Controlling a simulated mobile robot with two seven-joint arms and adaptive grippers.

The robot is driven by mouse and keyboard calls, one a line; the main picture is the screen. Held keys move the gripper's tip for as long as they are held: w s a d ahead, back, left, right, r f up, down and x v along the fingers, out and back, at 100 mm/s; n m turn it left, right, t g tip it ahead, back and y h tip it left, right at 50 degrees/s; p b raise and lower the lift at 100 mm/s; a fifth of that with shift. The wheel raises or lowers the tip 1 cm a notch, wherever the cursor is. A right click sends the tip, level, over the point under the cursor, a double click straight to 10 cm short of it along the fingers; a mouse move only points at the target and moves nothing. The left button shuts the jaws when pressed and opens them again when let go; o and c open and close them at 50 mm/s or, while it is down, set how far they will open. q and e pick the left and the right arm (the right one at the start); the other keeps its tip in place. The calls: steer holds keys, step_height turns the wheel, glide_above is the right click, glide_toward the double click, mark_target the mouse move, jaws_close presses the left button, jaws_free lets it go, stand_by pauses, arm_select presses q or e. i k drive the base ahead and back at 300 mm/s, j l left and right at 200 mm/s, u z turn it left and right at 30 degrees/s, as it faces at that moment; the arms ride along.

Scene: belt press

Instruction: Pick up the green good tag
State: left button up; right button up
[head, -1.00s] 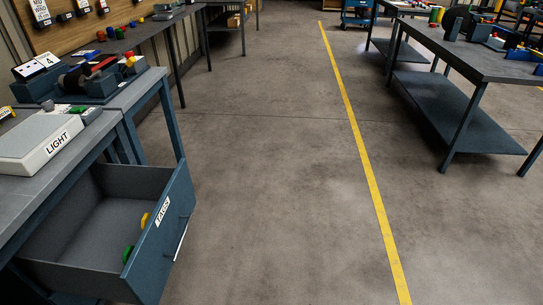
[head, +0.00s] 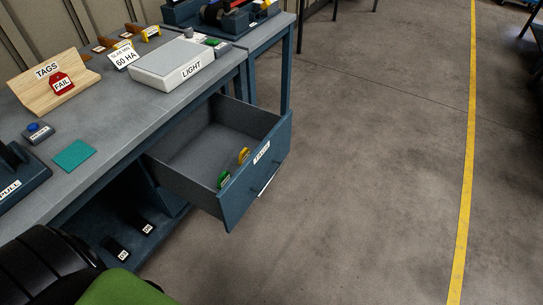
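A green tag (head: 223,179) lies in the open drawer (head: 210,150) under the workbench, close to the drawer's front panel. A yellow tag (head: 243,155) lies beside it, farther along the same panel. The drawer front carries a label, partly too small to read here. Neither of my grippers shows in the head view, and nothing is touching the green tag.
Above the drawer, the bench holds a white LIGHT box (head: 173,66), a wooden TAGS stand (head: 52,83) with a red FAIL tag (head: 61,84), and a teal pad (head: 74,155). Open floor with a yellow line (head: 468,150) lies to the right.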

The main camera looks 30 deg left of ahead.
mark_target(224, 178)
steer(key=u, duration=1.25)
